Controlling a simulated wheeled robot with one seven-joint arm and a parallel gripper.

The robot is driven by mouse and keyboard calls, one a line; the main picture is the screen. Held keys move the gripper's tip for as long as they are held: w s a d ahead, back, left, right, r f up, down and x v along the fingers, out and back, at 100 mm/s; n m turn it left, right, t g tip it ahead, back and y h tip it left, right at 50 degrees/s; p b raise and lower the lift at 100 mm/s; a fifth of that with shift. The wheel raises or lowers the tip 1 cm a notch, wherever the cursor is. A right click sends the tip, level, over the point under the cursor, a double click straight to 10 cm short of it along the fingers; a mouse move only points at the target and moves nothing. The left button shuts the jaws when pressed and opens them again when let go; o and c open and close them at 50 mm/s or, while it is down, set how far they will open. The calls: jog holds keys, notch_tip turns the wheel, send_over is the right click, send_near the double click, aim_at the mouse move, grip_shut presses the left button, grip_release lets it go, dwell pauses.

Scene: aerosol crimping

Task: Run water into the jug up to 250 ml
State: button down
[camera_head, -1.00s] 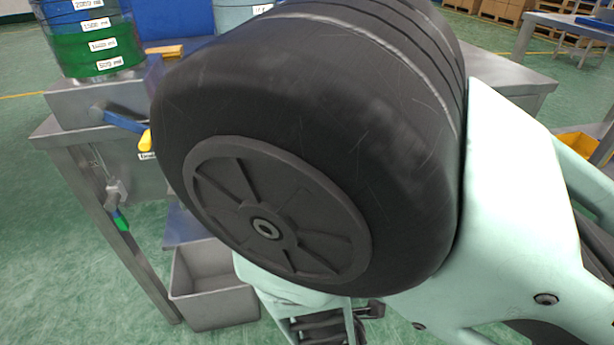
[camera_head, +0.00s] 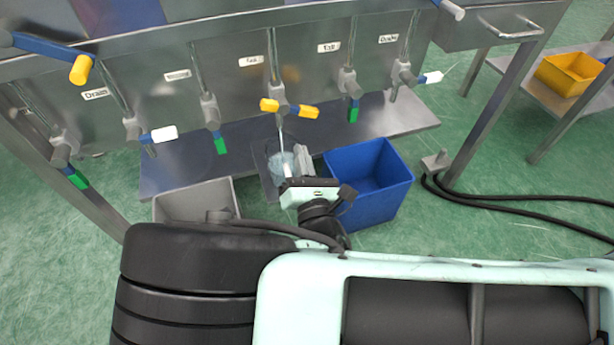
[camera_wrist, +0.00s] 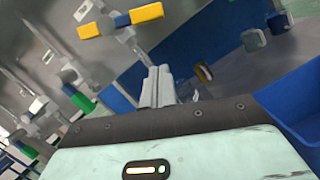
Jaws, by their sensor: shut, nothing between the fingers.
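A pale, see-through vessel, apparently the jug (camera_head: 280,165), stands low under the tap with yellow handle ends (camera_head: 288,108) in the head view. A thin pale line runs from this tap down toward it; I cannot tell whether it is water or a spout. The water level and any marks are unreadable. My gripper (camera_head: 306,160) is just right of the jug and below the tap. Its fingers (camera_wrist: 158,86) are shut and empty in the wrist view. The tap handle (camera_wrist: 122,20) lies apart from them, up and to the left.
Other taps with green, white and blue handles line the steel front. A blue bin (camera_head: 368,185) stands close right of my gripper, a grey bin (camera_head: 195,195) to the left. Black hoses (camera_head: 500,203) lie on the floor at right.

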aim_at(314, 114)
jog(key=shift+w+d+r+b, duration=0.3)
jog(key=shift+w+r, duration=0.45)
jog(key=shift+r, duration=0.3)
jog(key=shift+w+d+r+b, duration=0.15)
jog(key=shift+w+d+r, duration=0.15)
jog(key=shift+w+r, duration=0.6)
jog(key=shift+s+r, duration=0.15)
jog(key=shift+r, duration=0.1)
jog(key=n+p, duration=0.1)
jog(key=r+n+p, duration=0.1)
jog(key=shift+d+y+p, duration=0.3)
jog(key=shift+d+p, duration=0.05)
jog(key=n+p, duration=0.1)
jog(key=r+n+y+p, duration=0.1)
jog(key=shift+w+d+n, duration=0.2)
jog(key=shift+d+n, duration=0.15)
jog(key=shift+n, duration=0.05)
jog(key=shift+d+r+p, duration=0.15)
jog(key=shift+p, duration=0.15)
jog(key=shift+w, duration=0.1)
